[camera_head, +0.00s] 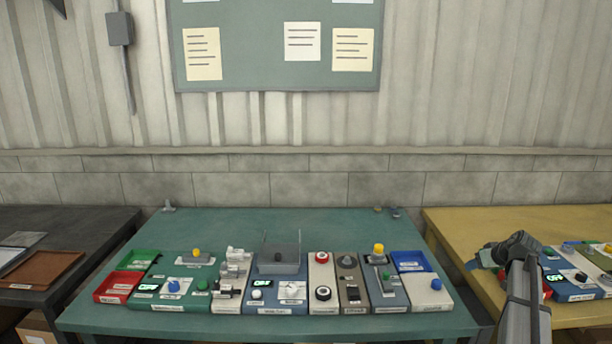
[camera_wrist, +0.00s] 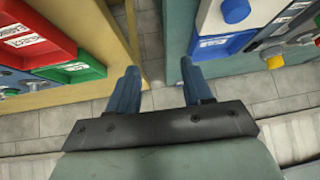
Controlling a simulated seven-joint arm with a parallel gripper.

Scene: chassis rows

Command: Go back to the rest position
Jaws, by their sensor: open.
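My gripper (camera_head: 474,262) hangs at the end of my arm on the right in the head view, at the gap between the green table (camera_head: 330,222) and the yellow table (camera_head: 455,222). In the wrist view, the two blue fingers of my gripper (camera_wrist: 161,76) stand apart with nothing between them. Below them are the floor gap and the facing table edges. In the head view the fingers are small and hard to make out.
A row of chassis modules with knobs and switches lines the green table's front, ending at a white box with a blue knob (camera_head: 436,283). A blue bin (camera_head: 410,262) is behind it. More modules stand on the yellow table. The green table's back is mostly clear.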

